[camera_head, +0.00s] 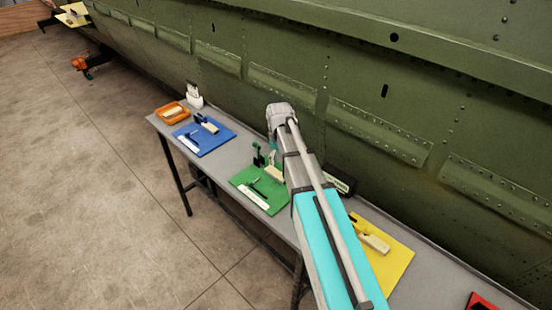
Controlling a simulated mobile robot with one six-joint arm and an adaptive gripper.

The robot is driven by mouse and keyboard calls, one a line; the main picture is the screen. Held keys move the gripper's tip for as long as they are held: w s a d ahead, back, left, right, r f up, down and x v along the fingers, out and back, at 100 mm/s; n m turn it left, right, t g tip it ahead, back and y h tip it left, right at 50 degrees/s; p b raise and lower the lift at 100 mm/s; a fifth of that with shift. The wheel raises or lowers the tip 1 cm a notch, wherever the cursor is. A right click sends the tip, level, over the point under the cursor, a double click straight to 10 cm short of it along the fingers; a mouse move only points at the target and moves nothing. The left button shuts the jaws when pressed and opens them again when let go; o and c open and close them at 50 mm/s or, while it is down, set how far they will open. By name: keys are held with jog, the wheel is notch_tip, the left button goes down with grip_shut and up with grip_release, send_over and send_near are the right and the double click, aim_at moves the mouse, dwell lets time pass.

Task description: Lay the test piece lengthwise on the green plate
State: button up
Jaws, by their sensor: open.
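The green plate (238,180) lies on the grey bench, left of my arm. On it are a white strip (253,197) along its front edge, a thin dark piece and a cream block (275,173) close beside my arm. I cannot tell which piece is the test piece. My arm reaches up from the lower right and its wrist is above the back of the bench.
A yellow plate (396,257) is partly behind my arm. A red item (483,301) is at the lower right. The green fuselage wall (290,50) rises behind the bench.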

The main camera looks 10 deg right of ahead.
jog(key=shift+r+p, duration=1.45)
jog(key=shift+r, duration=0.3)
jog(key=shift+s, duration=0.1)
jog(key=s+a+m, duration=0.1)
jog(key=s+m, duration=0.5)
jog(key=s, duration=1.3)
jog(key=shift+m, duration=0.4)
jog(key=shift+w, duration=0.1)
